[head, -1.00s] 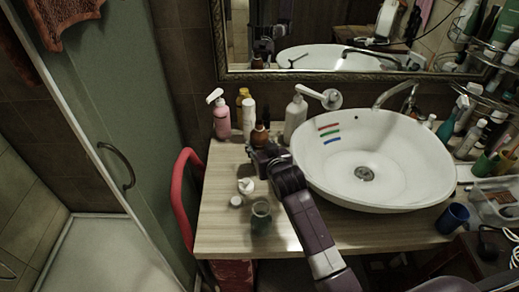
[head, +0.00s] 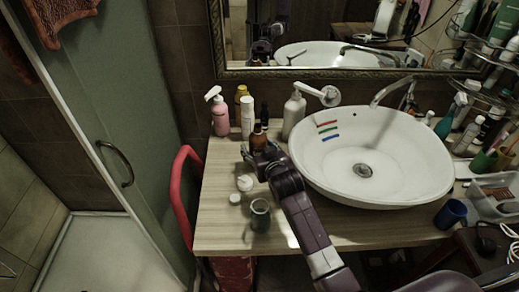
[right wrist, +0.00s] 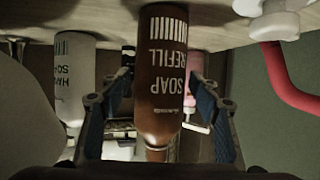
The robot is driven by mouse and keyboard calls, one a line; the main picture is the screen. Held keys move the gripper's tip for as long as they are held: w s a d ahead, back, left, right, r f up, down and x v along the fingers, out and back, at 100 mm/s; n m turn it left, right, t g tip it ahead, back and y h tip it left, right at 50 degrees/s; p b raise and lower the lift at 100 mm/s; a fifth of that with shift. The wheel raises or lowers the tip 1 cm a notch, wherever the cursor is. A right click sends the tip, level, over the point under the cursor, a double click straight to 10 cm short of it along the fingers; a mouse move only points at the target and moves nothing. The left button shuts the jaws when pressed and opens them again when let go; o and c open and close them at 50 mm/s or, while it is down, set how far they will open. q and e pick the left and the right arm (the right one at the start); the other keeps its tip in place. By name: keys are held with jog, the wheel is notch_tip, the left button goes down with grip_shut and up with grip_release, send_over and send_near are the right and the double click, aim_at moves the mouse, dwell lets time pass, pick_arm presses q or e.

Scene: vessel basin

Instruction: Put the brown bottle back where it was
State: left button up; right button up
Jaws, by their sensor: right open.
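The brown bottle (head: 259,137), a soap refill bottle with a narrow neck, stands on the wooden counter (head: 225,215) left of the basin, among other bottles. In the right wrist view the brown bottle (right wrist: 162,75) appears upside down, its base on the counter. My right gripper (head: 256,156) is open at the near side of it. In the right wrist view the blue-padded fingers of my right gripper (right wrist: 157,112) stand on either side of the bottle, with gaps showing. My left gripper is not in view.
A pink pump bottle (head: 220,117), a white bottle (head: 247,118) and a white pump bottle (head: 293,115) stand close by. A green cup (head: 260,216) and small white jars (head: 245,183) are in front. The white basin (head: 410,170) lies right.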

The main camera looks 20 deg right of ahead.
jog(key=b+v, duration=0.1)
jog(key=v, duration=1.1)
jog(key=shift+r, duration=0.25)
